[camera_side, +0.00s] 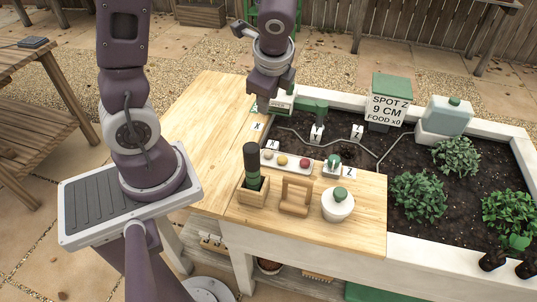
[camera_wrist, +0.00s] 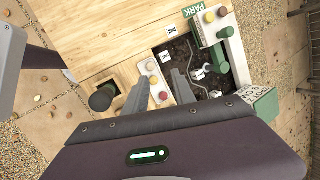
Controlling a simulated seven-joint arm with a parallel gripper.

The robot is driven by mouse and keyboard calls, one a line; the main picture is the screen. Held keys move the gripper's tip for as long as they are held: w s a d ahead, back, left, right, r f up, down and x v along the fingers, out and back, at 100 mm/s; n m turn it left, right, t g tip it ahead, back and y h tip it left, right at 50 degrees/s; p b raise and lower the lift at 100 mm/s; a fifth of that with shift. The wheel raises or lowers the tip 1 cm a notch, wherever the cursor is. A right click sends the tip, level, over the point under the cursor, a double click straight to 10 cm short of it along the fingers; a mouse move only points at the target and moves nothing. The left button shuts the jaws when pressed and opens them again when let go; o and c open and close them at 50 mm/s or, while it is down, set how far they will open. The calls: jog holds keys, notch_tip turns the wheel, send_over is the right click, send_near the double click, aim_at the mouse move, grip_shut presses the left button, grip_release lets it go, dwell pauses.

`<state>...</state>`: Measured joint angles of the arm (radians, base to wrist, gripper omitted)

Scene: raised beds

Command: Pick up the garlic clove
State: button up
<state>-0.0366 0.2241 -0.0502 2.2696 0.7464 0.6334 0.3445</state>
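A small white tray (camera_side: 292,169) on the wooden worktop holds a row of small items. The pale one at its left end (camera_side: 268,154) looks like the garlic clove, though it is too small to be sure; it also shows in the wrist view (camera_wrist: 150,66). A yellow item (camera_side: 283,160) and a red item (camera_side: 304,163) lie beside it. My gripper (camera_side: 271,103) is raised above and behind the tray, with its fingertips hard to make out. In the wrist view my gripper (camera_wrist: 160,76) has its two grey fingers apart, with nothing held between them.
A dark-handled tool (camera_side: 252,165) stands in a wooden block, beside a wooden bracket (camera_side: 296,196) and a white pot (camera_side: 338,206). The worktop's left side is clear.

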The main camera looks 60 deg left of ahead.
aim_at(269, 151)
jog(key=a+f+m, duration=0.1)
jog(key=f+m, duration=0.1)
jog(key=f, duration=0.5)
jog(key=w+a+f+m+g, duration=0.1)
jog(key=f+m, duration=0.2)
jog(key=f, duration=0.4)
jog(key=w+a+f+m, duration=0.1)
jog(key=f+m, duration=0.1)
jog(key=f, duration=0.5)
jog(key=shift+w+a+f+m, duration=0.1)
jog(key=shift+w+a+m, duration=0.1)
jog(key=shift+m, duration=0.2)
jog(key=c, duration=0.6)
